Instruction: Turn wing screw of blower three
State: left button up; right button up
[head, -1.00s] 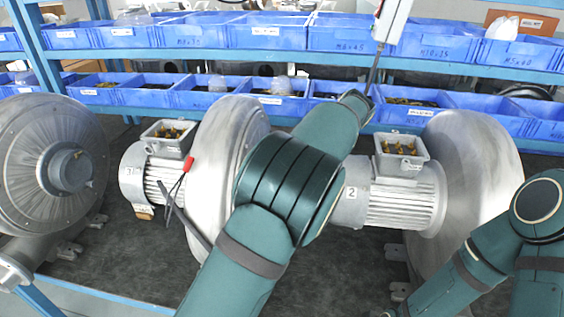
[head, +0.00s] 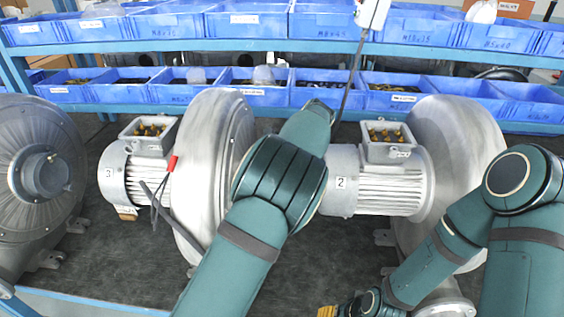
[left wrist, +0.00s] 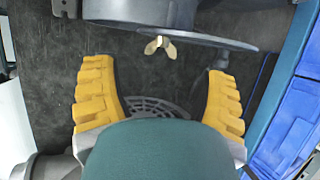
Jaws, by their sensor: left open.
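Blower three (head: 212,150), a grey motor labelled 3 with a round metal housing, stands left of the middle in the head view. In the left wrist view a brass wing screw (left wrist: 160,45) sits at the lower edge of a grey housing (left wrist: 165,14). My left gripper (left wrist: 168,92) has yellow fingers spread wide, with the screw ahead of the gap and not touched. In the head view my left arm hides its own gripper. A yellow part of my right gripper (head: 327,311) shows at the bottom edge; its fingers are mostly cut off.
Blower two (head: 390,190) stands to the right, and another blower (head: 40,170) is at the far left. Blue bins (head: 280,95) line a blue rack behind. Dark bench surface is free in front.

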pick_arm(q)
jog(key=x, duration=0.3)
jog(key=shift+f, duration=0.15)
grip_shut()
